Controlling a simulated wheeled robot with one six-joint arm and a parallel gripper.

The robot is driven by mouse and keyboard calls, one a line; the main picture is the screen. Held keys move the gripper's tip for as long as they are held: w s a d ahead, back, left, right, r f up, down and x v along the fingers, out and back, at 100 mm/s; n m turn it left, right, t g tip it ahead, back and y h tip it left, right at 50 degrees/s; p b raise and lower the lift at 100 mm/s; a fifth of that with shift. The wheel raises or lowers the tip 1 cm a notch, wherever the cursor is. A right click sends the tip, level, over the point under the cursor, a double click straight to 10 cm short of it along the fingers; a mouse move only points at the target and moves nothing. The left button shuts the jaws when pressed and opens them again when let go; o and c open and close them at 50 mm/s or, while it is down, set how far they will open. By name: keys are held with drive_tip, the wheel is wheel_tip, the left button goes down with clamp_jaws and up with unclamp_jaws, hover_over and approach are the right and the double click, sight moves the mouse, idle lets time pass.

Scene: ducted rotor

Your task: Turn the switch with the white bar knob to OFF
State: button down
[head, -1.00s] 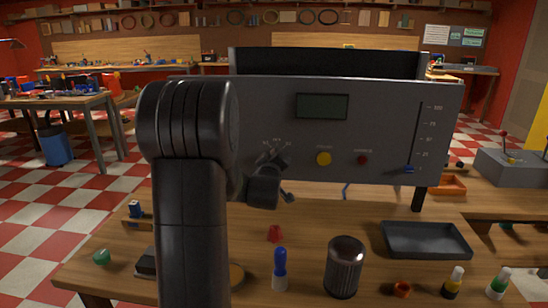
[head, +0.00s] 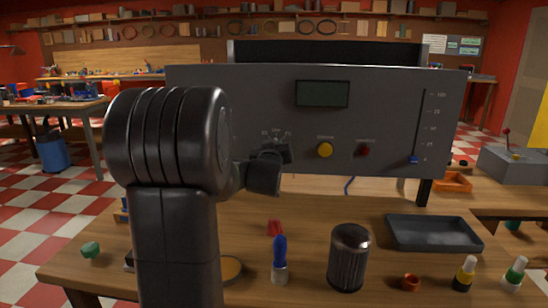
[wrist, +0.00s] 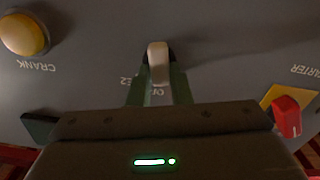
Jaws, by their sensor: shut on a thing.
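The white bar knob (wrist: 158,62) shows in the wrist view on the grey panel, its long side running nearly up and down in that picture. My gripper (wrist: 159,78) is shut on it, with one finger on each side. The panel lettering beside the knob is partly covered by the fingers; "E2" can be read to its left. In the head view my gripper (head: 280,155) is at the left part of the panel (head: 400,115) and hides the knob. Small position labels show just above it, too small to read surely.
In the wrist view a yellow CRANK button (wrist: 24,34) is at left and a red switch (wrist: 287,116) at right. In the head view a slider (head: 413,160) is at the panel's right. A dark canister (head: 348,257) and tray (head: 432,233) stand on the table below.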

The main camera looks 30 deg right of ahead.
drive_tip(key=shift+m+b, duration=1.05)
drive_tip(key=shift+m, duration=0.25)
drive_tip(key=shift+s, duration=0.1)
drive_tip(key=c, duration=1.3)
unclamp_jaws()
drive_tip(key=v, duration=1.3)
drive_tip(key=shift+s+a, duration=0.2)
drive_tip(key=shift+s, duration=0.05)
